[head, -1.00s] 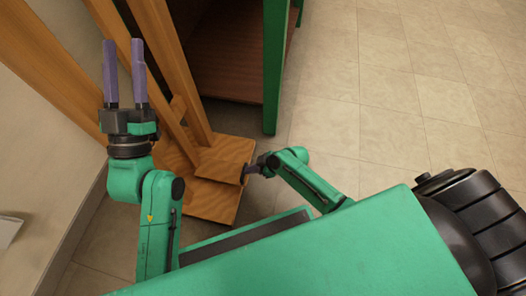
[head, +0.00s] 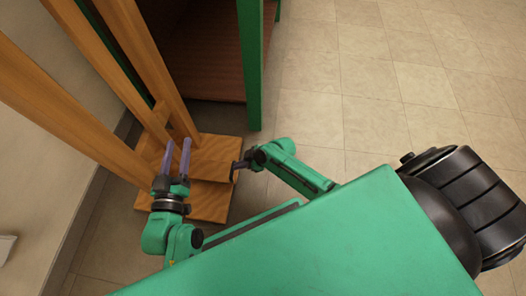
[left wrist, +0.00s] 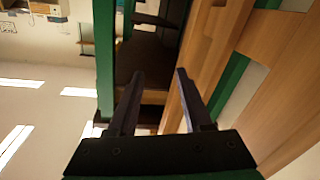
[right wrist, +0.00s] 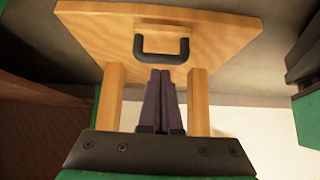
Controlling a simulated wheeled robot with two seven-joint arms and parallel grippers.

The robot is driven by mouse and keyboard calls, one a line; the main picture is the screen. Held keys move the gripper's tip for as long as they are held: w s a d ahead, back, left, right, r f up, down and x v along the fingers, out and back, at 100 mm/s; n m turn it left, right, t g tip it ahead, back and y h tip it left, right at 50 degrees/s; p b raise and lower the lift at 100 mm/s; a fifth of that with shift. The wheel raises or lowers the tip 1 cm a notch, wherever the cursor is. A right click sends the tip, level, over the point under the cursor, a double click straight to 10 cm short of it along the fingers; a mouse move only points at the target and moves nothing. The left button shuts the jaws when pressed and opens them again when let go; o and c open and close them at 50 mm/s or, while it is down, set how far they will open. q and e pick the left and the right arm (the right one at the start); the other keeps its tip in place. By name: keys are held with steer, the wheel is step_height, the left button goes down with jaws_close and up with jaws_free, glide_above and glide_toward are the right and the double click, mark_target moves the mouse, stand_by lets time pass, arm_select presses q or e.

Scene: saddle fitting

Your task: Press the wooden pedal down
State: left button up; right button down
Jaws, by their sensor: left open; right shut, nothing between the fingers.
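The wooden pedal (head: 212,166) is a flat board low at the foot of the wooden stand, above its base board (head: 190,207). A gap shows between pedal and base at the front. My right gripper (head: 235,172) is shut and empty at the pedal's right edge; I cannot tell whether it touches. In the right wrist view its fingers (right wrist: 161,85) are together. My left gripper (head: 178,150) is open and empty, and overlaps the pedal's left side in the head view; its height above it is unclear. The left wrist view shows its fingers (left wrist: 155,95) spread.
Tall wooden posts (head: 150,70) rise behind the pedal. A green-framed shelf unit (head: 250,70) stands behind. The right wrist view shows a wooden board (right wrist: 210,30) with a black handle (right wrist: 161,50) beyond the fingers. Tiled floor (head: 370,80) is clear to the right.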

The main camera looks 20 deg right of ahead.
arm_select(q)
steer(key=s+d+f+g+p, duration=0.1)
steer(key=s+f+g, duration=0.3)
steer(key=s+f, duration=0.5)
step_height(320, 180, up, 4)
steer(key=g+p, duration=0.1)
steer(key=p, duration=0.4)
steer(key=shift+d+f+y, duration=0.1)
steer(key=shift+f+y, duration=0.1)
steer(key=shift+y, duration=0.1)
arm_select(e)
steer(key=v, duration=1.1)
steer(key=shift+s+d+f, duration=0.2)
steer(key=shift+d+f, duration=0.15)
steer(key=shift+d, duration=0.05)
steer(key=shift+a, duration=0.1)
